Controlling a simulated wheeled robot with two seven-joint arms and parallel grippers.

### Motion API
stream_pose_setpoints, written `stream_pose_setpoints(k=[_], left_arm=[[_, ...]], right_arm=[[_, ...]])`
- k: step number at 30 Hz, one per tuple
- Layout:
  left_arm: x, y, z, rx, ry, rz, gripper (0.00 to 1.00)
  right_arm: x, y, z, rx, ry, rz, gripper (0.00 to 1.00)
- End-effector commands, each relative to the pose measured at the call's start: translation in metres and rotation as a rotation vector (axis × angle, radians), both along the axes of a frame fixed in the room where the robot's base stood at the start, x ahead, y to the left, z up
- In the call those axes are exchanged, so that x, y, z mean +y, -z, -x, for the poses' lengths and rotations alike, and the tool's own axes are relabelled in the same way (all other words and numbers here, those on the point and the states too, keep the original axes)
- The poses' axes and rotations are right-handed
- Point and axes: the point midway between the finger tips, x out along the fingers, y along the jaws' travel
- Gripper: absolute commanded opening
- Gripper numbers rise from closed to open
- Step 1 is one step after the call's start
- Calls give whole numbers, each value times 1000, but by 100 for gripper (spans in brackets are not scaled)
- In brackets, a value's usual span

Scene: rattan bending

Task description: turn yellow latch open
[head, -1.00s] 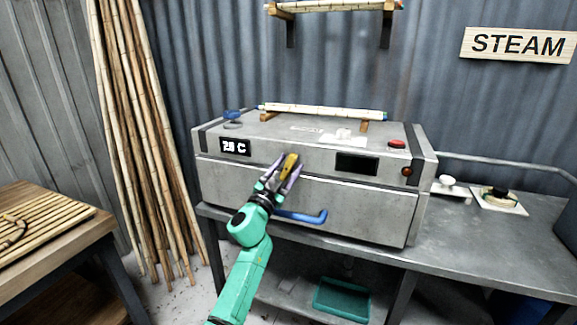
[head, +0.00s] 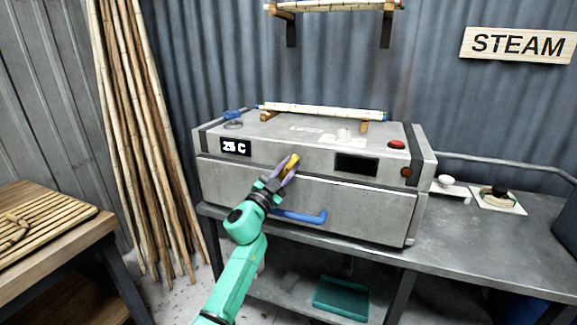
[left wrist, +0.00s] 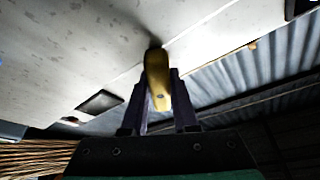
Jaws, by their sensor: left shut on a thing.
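The yellow latch (head: 293,161) is on the front of the grey steam box (head: 340,206), near the seam between the upper panel and the lower door. My left gripper (head: 284,174) is shut on the latch, with a finger on each side of it. In the left wrist view the latch (left wrist: 158,75) stands between the two purple fingers of the gripper (left wrist: 160,105). The blue handle (head: 302,216) is on the door below the gripper. My right gripper is not in view.
Bamboo poles (head: 140,140) lean at left. A wooden table (head: 60,250) stands at front left. A teal tray (head: 341,298) sits on the shelf below.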

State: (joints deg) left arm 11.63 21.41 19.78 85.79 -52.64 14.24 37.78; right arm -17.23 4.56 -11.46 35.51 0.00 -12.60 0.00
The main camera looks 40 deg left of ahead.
Motion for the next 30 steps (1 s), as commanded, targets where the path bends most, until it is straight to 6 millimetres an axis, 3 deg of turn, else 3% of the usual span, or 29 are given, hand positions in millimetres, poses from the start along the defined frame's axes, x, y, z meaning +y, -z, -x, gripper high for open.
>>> stream_pose_setpoints(k=[30], left_arm=[[0, -2, 0, 293, 1, -832, 0]], right_arm=[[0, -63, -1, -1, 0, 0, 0]])
